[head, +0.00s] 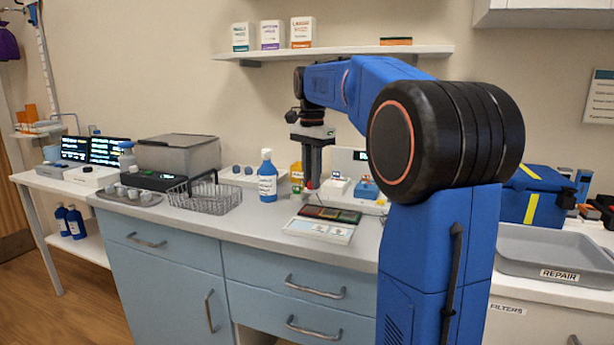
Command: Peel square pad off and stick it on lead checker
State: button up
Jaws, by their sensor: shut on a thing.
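My gripper (311,186) points straight down above the counter and is shut on a small reddish piece at its fingertips. It is too small to tell for sure whether this is a square pad. Below and slightly right of it lies a white sheet (318,231) with pale square patches. A dark strip with coloured squares (330,214) lies along its back edge.
A blue-labelled bottle (267,178) and a wire basket (205,196) stand left of my gripper. An amber bottle (296,173) is close behind it. A grey tray marked REPAIR (556,256) lies at the right. The front counter edge is clear.

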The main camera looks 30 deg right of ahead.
aim_at(311, 192)
jog(key=shift+f, duration=2.35)
jog(key=shift+f, duration=0.6)
jog(key=o, duration=0.5)
jog(key=shift+r, duration=0.25)
jog(key=shift+r, duration=1.75)
